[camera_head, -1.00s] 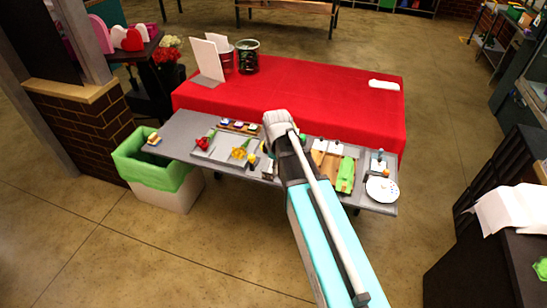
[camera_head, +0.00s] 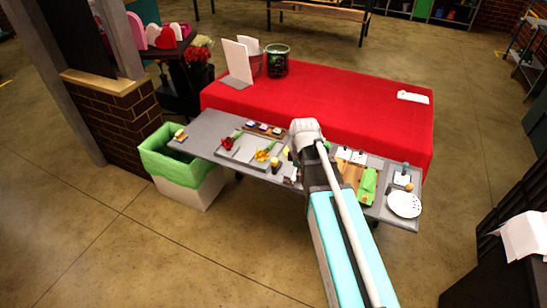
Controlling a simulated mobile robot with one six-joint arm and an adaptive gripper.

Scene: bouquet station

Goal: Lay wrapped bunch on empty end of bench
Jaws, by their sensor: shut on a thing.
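The bench (camera_head: 208,127) is a long grey table in front of the red-covered table. Its left end is mostly bare. My arm reaches over its middle, with the wrist (camera_head: 305,130) above it. My gripper (camera_head: 292,174) is mostly hidden behind the arm, with only a small part seeming to show. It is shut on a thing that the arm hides. Bits of yellow and green show beside the wrist, but I cannot tell whether they belong to the held thing. I cannot make out the wrapped bunch clearly.
Red flowers (camera_head: 227,144) and yellow flowers (camera_head: 263,155) lie on grey mats. A small amber bottle (camera_head: 275,163) stands nearby. A green item (camera_head: 367,186) and a white plate (camera_head: 404,204) are at the right end. A green-lined bin (camera_head: 160,150) stands beside the left end.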

